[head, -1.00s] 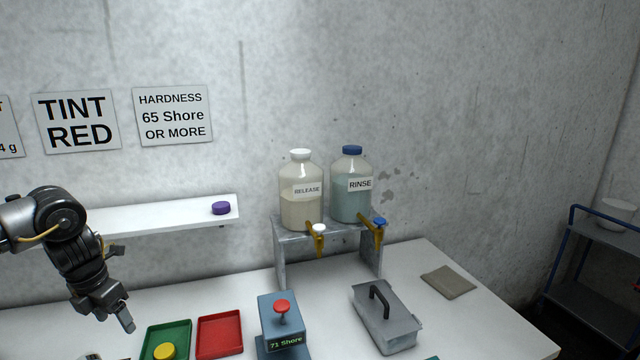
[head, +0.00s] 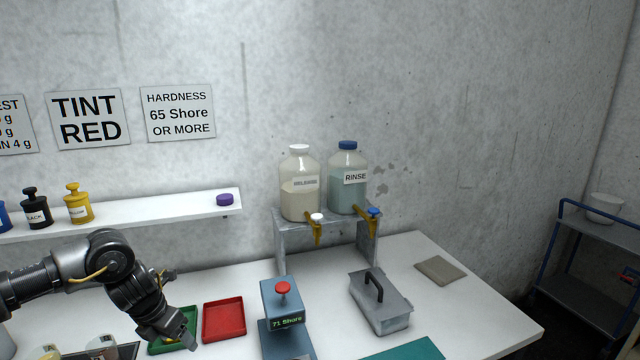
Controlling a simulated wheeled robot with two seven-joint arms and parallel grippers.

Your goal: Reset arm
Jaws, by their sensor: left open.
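My left gripper (head: 183,340) is open at the lower left, in front of the green tray (head: 192,318) and covering part of it. No object shows between its fingers. The arm reaches in from the left edge, in front of the shelf. My right gripper is out of view. The red tray (head: 223,319) lies just right of the gripper and looks empty. The hardness tester (head: 283,318) with a red knob reads "71 Shore".
The shelf (head: 150,216) holds black (head: 36,210) and yellow (head: 78,204) bottles and a purple puck (head: 225,199). RELEASE (head: 300,196) and RINSE (head: 347,180) jugs stand on a stand. A grey lidded box (head: 380,303), cloth (head: 440,270) and teal mat (head: 405,350) lie right.

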